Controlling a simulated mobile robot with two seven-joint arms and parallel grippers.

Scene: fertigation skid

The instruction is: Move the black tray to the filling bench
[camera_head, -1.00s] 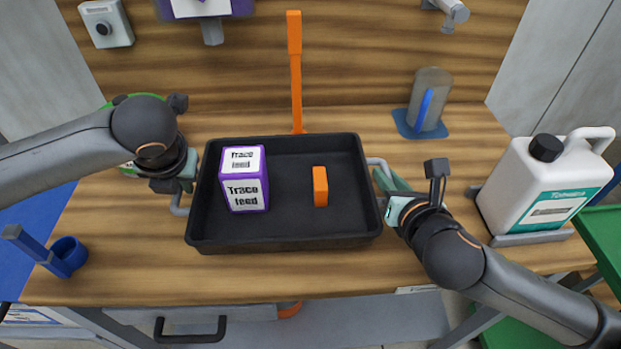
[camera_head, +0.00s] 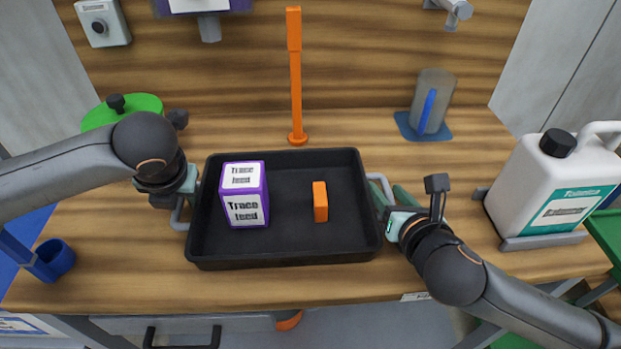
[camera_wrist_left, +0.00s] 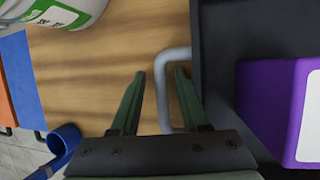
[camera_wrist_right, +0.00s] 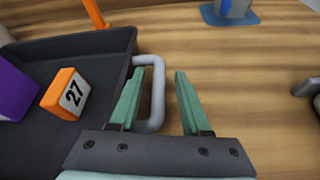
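The black tray (camera_head: 290,258) sits level over the wooden bench and looks to rest on it. It holds a purple-and-white Trace feed box (camera_head: 244,195) and an orange block (camera_head: 320,202), marked 27 in the right wrist view (camera_wrist_right: 65,93). My left gripper (camera_head: 184,205) is at the tray's left handle. In the left wrist view its fingers (camera_wrist_left: 160,90) stand apart with the grey handle (camera_wrist_left: 163,110) between them. My right gripper (camera_head: 388,200) is at the right handle. Its fingers (camera_wrist_right: 158,90) are also apart, with the handle (camera_wrist_right: 156,75) between them and gaps visible.
An orange post (camera_head: 296,80) stands just behind the tray. A grey jug (camera_head: 432,100) on a blue mat is at the back right. A white canister (camera_head: 550,185) stands right. A green-lidded container (camera_head: 125,105) and blue cup (camera_head: 55,258) are left. Bench (camera_head: 300,285) is bare in front.

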